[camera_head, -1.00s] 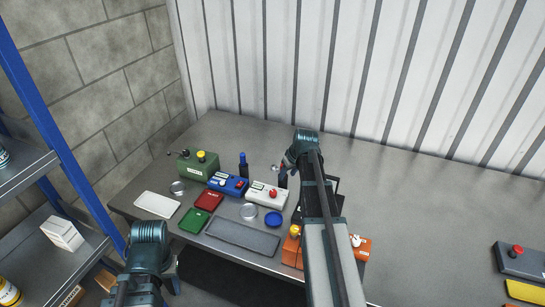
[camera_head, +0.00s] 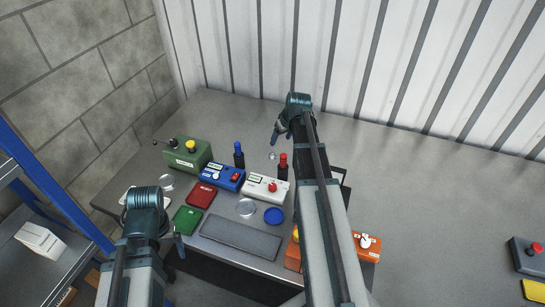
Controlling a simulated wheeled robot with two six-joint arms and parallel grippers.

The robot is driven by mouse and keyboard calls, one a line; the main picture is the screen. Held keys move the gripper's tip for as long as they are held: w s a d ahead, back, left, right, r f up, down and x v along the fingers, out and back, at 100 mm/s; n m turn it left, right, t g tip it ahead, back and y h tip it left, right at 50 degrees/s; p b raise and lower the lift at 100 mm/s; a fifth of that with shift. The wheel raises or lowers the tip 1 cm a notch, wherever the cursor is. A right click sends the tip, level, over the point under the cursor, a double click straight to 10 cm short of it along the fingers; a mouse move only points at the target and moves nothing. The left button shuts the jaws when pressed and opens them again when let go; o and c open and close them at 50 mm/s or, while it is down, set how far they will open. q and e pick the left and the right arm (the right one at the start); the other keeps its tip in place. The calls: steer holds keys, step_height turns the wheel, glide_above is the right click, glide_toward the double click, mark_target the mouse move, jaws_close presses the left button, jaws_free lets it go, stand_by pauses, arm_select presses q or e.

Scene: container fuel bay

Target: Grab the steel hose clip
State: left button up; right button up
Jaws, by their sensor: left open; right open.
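A small silvery piece (camera_head: 272,155), which looks like the steel hose clip, is on the grey table behind the white box; it is too small to make out its shape. My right gripper (camera_head: 277,138) is open, just beyond and above this piece, with its fingers pointing down and left. I see no contact between them. My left gripper (camera_head: 179,245) is open and empty near the table's front left, by the green tray (camera_head: 187,220).
An orange box (camera_head: 366,247) is partly behind my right arm.

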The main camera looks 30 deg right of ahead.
steer(key=b, duration=0.6)
glide_above(272, 154)
steer(key=s, duration=0.3)
steer(key=f, duration=0.7)
steer(key=shift+w+d, duration=0.1)
steer(key=shift+d, duration=0.25)
steer(key=b+x, duration=0.5)
steer(key=shift+a+f, duration=0.15)
steer(key=shift+a, duration=0.15)
jaws_close()
